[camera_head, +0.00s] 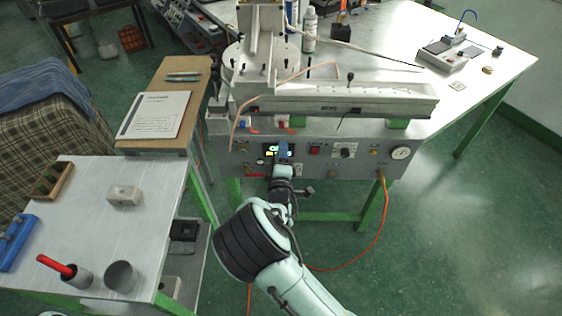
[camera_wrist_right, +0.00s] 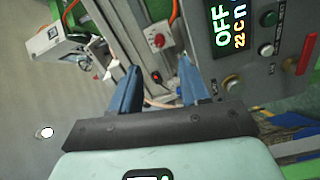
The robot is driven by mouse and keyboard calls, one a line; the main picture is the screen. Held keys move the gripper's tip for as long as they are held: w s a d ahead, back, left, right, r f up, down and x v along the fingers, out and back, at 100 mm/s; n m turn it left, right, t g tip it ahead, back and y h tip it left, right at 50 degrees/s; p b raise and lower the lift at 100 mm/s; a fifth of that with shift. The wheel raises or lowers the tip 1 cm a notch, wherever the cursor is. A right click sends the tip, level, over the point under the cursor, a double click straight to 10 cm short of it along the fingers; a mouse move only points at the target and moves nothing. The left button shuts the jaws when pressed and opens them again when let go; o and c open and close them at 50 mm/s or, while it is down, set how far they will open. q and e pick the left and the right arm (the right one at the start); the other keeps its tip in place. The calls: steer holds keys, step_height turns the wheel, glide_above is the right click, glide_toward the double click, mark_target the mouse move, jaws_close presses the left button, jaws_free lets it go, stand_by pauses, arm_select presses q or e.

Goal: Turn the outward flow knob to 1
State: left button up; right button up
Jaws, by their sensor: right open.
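The grey control panel (camera_head: 330,172) of the wax machine faces me in the head view. A black knob on a pale dial plate (camera_head: 345,153) sits right of a red switch (camera_head: 315,149). I cannot read its setting or tell which knob is the outward flow one. My right gripper (camera_head: 283,147) is at the panel's left part, in front of the lit display (camera_head: 270,149), partly covering it. In the right wrist view its blue fingers (camera_wrist_right: 159,66) stand apart with nothing held between them. The display (camera_wrist_right: 228,25) there reads OFF. My left gripper is not in view.
A pressure gauge (camera_head: 401,153) is at the panel's right end, with an orange hose (camera_head: 386,205) hanging below. A white table (camera_head: 95,215) with a cup (camera_head: 121,276) and a red-handled tool (camera_head: 56,266) stands at the left.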

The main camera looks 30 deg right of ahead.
steer(key=shift+v, duration=1.5)
